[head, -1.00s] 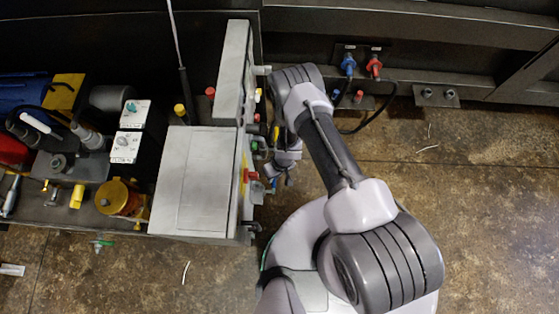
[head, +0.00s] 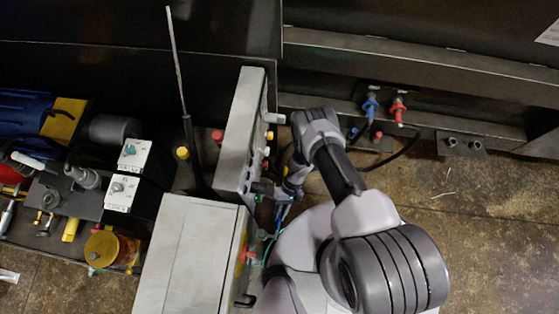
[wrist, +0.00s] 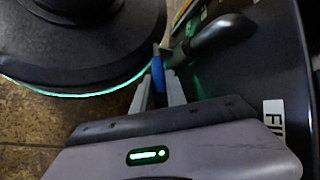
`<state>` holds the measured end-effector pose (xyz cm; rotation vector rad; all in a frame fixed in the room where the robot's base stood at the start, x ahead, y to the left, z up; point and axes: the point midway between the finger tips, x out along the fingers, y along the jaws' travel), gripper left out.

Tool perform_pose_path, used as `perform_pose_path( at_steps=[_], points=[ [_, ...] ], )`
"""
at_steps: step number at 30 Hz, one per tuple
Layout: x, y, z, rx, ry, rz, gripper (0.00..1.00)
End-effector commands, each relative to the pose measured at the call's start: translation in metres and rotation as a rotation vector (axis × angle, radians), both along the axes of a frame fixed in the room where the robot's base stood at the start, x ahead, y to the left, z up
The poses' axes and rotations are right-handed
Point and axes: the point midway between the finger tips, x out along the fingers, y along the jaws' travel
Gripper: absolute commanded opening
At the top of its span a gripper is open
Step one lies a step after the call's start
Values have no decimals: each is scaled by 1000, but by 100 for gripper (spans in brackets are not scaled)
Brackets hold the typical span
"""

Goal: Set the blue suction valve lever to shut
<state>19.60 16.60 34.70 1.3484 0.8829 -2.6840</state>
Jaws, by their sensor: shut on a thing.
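The blue lever (wrist: 158,76) shows in the wrist view as a narrow blue bar between my two fingers. My gripper (wrist: 158,90) is shut on it, with one finger on each side. The valve body behind the lever is hard to make out. In the head view, my gripper (head: 284,194) is low at the right side of the grey control cabinet (head: 190,255), partly covered by my arm. Which way the lever points against its valve is not clear.
A black handle (wrist: 225,30) stands close beside my fingers, by a dark panel with a partly cut-off white label (wrist: 274,115). An upright grey panel (head: 240,130) with buttons is next to my wrist. Blue (head: 370,107) and red (head: 398,108) couplings sit behind. Floor at right is free.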

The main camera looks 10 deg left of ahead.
Motion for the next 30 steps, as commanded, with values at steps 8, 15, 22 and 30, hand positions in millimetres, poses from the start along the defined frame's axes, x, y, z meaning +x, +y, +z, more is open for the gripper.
perform_pose_path(
  at_steps=[8, 15, 22, 30],
  points=[
    [-1, 0, -2, 0, 13, -1, 0],
    [-1, 0, -2, 0, 13, -1, 0],
    [-1, 0, -2, 1, 15, 0, 39],
    [3, -1, 4, 2, 14, -1, 39]
  ],
)
